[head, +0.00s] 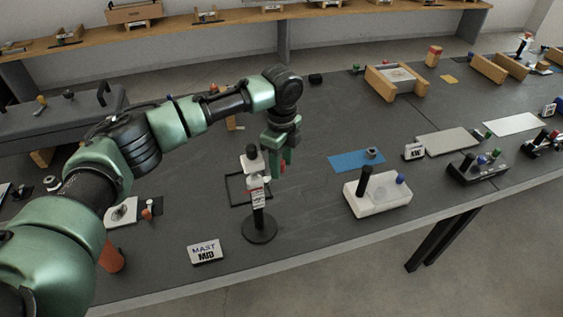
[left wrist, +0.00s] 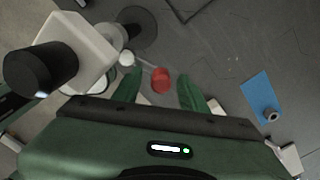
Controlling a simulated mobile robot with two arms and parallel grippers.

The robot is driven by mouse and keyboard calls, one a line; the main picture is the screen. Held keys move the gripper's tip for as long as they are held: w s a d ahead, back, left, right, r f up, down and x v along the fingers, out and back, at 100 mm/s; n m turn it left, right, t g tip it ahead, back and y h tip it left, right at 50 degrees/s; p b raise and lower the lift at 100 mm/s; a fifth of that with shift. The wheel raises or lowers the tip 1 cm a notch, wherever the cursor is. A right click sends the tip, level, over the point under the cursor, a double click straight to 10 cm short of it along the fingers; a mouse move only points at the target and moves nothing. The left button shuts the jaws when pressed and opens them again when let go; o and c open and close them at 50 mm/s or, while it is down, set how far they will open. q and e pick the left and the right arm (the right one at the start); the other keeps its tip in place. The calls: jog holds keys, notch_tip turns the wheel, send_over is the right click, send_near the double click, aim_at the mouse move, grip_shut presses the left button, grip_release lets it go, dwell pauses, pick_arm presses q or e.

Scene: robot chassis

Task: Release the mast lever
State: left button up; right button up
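The mast (head: 258,220) stands upright on a round black base, with a white head, a black cap and a marked scale. Its white head and black cap (left wrist: 40,68) fill the left of the left wrist view. A thin lever with a red knob (left wrist: 162,80) sticks out from the mast's side. My left gripper (head: 277,168) points down just right of the mast head. Its two green fingers are apart, and the red knob shows between them with gaps on both sides; contact is not visible. My right gripper is not in view.
A "MAST MID" sign (head: 205,251) stands in front of the mast. A white block with a black lever (head: 377,194) and a blue mat (head: 350,162) are to the right. A black frame outline (head: 236,190) lies behind the mast. The table between mast and white block is clear.

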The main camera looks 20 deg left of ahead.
aim_at(282, 161)
pick_arm(q)
jog(key=shift+r, duration=0.35)
notch_tip(282, 161, up, 7)
jog(key=shift+r+b, duration=0.1)
jog(key=shift+b, duration=0.95)
